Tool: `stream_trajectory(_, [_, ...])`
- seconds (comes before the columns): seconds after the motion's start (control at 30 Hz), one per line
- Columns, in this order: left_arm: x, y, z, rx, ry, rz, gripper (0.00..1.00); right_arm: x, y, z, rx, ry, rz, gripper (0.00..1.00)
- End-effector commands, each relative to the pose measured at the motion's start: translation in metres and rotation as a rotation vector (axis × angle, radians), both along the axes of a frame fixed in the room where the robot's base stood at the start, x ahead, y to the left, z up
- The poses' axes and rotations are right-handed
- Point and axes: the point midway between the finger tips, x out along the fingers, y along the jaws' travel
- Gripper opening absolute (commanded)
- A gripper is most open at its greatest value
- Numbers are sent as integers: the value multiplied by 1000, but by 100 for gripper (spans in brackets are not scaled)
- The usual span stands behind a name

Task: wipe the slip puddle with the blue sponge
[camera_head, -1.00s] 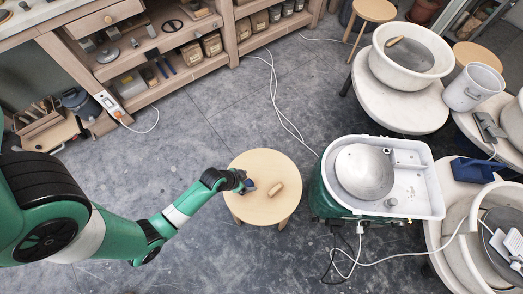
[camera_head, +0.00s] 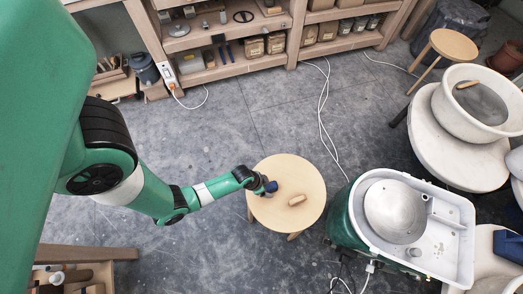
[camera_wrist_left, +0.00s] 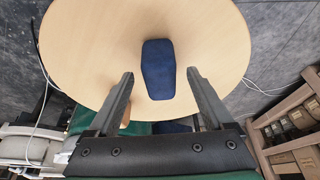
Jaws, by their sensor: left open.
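The blue sponge (camera_wrist_left: 157,70) lies on the round wooden stool top (camera_wrist_left: 85,50). In the head view the sponge (camera_head: 271,187) shows at the left part of the stool top, right at the tip of my left gripper (camera_head: 267,185). In the left wrist view my left gripper (camera_wrist_left: 160,74) is open, with one finger on each side of the sponge and visible gaps to both. I cannot tell how high the fingers are above the stool. My right gripper is out of view. I cannot clearly make out a slip puddle; small grey spots (camera_head: 439,248) show on the wheel's white tray.
A tan wooden piece (camera_head: 297,200) lies on the stool right of the sponge. The pottery wheel (camera_head: 393,209) stands to the right with a round metal head. A white cable (camera_head: 322,110) crosses the floor behind the stool. Shelves (camera_head: 292,40) line the back.

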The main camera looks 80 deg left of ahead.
Motion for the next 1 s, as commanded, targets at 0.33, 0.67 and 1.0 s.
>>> stream_trajectory(0.33, [9, 2, -20, 0, -1, 0, 85, 0, 0, -10, 0, -1, 0, 100])
stream_trajectory(0.67, [8, 2, -20, 0, -1, 0, 49, 0, 0, -10, 0, -1, 0, 100])
stream_trajectory(1.0, [8, 2, -20, 0, -1, 0, 56, 0, 0, -10, 0, 0, 0, 100])
